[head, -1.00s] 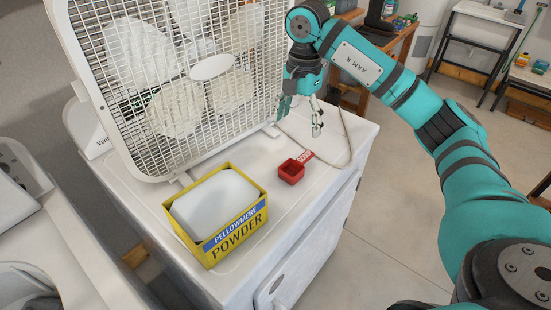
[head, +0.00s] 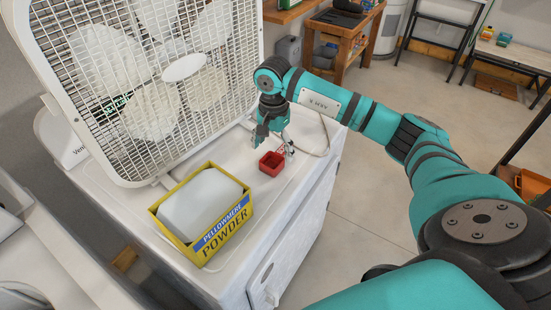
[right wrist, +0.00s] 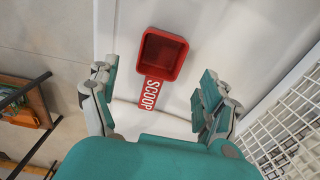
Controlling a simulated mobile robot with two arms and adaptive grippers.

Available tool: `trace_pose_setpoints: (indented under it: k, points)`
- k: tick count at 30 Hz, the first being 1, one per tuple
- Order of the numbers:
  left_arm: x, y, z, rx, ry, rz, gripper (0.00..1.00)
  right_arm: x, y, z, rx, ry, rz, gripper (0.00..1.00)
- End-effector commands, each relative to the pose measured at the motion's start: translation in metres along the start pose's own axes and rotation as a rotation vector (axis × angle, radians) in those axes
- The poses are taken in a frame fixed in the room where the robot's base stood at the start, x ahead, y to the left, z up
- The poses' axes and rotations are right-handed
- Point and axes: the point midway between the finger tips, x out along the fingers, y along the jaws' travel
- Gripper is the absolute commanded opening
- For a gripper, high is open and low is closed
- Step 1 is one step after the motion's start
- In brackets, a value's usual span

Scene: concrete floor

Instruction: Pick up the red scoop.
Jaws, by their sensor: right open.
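The red scoop (head: 271,164) lies on the white top of the appliance, to the right of the yellow powder box. In the right wrist view, its square cup (right wrist: 163,55) is open toward the camera and its handle, marked SCOOP, points toward my gripper. My right gripper (head: 272,147) is open and empty above the handle side of the scoop. In the right wrist view, the fingers (right wrist: 155,82) stand apart on either side of the handle, with a gap on both sides. In the head view the gripper hides the handle. My left gripper is not in view.
The yellow powder box (head: 214,240) stands close to the left of the scoop. A large white box fan (head: 183,67) stands along the back of the white top (head: 250,206). A pale cord (head: 318,153) lies right of the scoop. The front right of the top is clear.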

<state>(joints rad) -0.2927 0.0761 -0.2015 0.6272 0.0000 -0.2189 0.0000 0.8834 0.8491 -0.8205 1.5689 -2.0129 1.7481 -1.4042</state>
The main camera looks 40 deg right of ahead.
Motion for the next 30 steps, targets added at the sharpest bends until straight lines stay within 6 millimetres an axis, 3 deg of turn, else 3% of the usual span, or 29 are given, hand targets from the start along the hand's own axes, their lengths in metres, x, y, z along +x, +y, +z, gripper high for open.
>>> trace_pose_setpoints:
  k: [5,9,18,30]
  points:
    - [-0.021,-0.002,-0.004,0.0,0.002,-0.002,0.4,0.023,0.003,0.002,-0.001,-0.005,0.007,0.81]
    - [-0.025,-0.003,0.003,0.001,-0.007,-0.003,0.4,0.042,0.003,0.002,-0.001,-0.003,0.004,0.81]
    - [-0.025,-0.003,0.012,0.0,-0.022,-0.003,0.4,0.049,0.002,0.001,-0.001,-0.001,0.002,0.81]
    - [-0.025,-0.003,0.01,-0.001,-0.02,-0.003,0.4,0.049,0.002,0.001,-0.001,-0.001,0.002,0.28]
